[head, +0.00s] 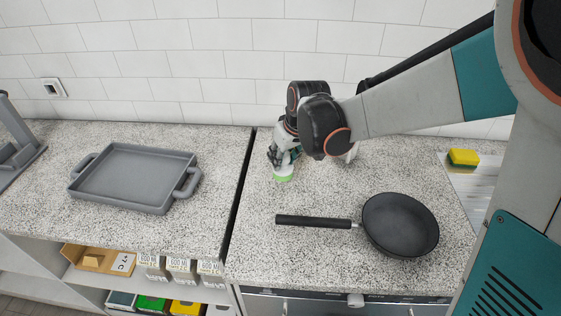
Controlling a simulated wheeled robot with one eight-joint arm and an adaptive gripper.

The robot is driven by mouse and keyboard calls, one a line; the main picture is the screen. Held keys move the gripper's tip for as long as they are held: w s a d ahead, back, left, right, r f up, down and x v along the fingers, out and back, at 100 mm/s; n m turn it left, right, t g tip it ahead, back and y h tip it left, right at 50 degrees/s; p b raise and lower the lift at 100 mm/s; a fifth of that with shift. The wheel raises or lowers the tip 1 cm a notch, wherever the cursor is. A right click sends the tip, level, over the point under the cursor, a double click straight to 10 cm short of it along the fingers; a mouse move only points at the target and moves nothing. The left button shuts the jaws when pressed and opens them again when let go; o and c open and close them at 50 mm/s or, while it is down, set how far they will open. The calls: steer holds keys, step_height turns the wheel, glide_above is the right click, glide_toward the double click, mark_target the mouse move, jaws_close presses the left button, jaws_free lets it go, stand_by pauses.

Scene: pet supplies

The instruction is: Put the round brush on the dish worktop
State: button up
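A small round thing with a pale green rim and a whitish top (283,174), likely the round brush, is at the back left of the right worktop (258,235). My gripper (282,163) points down right at it, and its fingers partly cover it. I cannot tell whether the fingers are closed on it or only around it, nor whether it touches the worktop. A second speckled worktop (55,195) lies to the left, past a dark gap. I cannot tell from the picture which one is the dish worktop.
A grey two-handled tray (135,178) sits on the left worktop. A black frying pan (400,226) lies in front of my gripper, handle pointing left. A yellow and green sponge (463,157) is at the right. Cartons (181,270) stand on the shelf below.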

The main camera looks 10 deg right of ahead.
mark_target(283, 168)
steer(key=shift+f+b, duration=0.7)
steer(key=shift+f, duration=1.5)
steer(key=shift+f, duration=0.15)
steer(key=o, duration=1)
steer(key=shift+o, duration=0.2)
